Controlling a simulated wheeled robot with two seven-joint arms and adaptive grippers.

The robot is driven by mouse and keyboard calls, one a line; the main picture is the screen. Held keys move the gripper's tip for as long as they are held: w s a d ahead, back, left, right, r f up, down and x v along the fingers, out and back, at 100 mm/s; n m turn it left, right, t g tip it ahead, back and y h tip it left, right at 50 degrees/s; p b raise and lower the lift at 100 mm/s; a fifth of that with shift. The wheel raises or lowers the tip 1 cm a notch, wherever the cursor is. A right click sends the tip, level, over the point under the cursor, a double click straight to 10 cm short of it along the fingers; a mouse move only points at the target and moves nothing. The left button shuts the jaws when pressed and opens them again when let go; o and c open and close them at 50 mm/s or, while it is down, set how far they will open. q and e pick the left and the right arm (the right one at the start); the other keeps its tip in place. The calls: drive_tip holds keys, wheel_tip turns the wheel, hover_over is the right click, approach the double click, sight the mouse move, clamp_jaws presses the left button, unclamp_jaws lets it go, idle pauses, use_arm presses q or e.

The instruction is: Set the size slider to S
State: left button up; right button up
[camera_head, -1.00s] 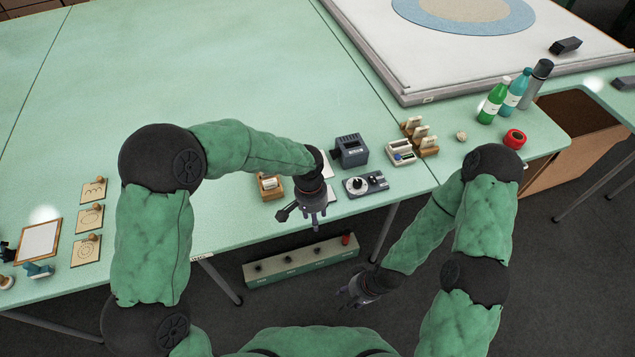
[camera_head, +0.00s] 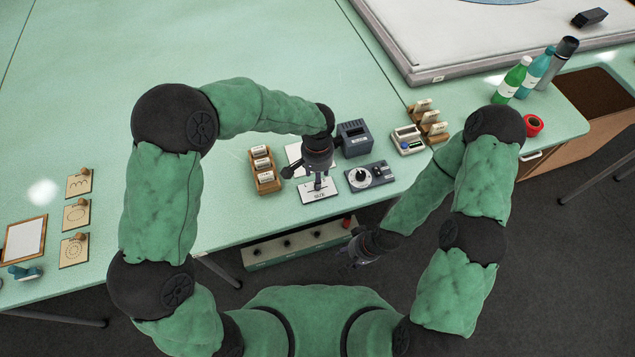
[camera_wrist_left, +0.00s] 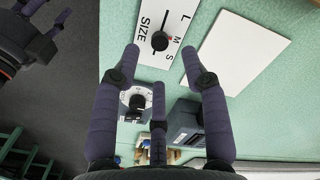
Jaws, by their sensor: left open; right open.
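The size slider is a white plate (camera_head: 311,195) marked SIZE near the table's front edge. In the left wrist view the plate (camera_wrist_left: 147,29) carries the letters L, M and S, and its dark round knob (camera_wrist_left: 160,41) stands beside M. My left gripper (camera_head: 318,184) is above the plate and hides part of it. In the left wrist view its open fingers (camera_wrist_left: 161,50) are spread on either side of the knob, with nothing between them; contact cannot be told. My right gripper (camera_head: 362,252) is open and empty, low in front of the table edge.
A dial box (camera_head: 370,175) and a dark grey box (camera_head: 354,138) stand right of the slider. A wooden holder with white pieces (camera_head: 264,172) stands left. A blank white card (camera_wrist_left: 236,48) lies beside the plate. A long green box (camera_head: 290,243) is below the table edge.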

use_arm(q)
wheel_tip(320, 180, down, 5)
drive_tip(key=shift+f+b, duration=0.15)
drive_tip(key=shift+b, duration=0.4)
drive_tip(key=shift+c, duration=0.3)
clamp_jaws()
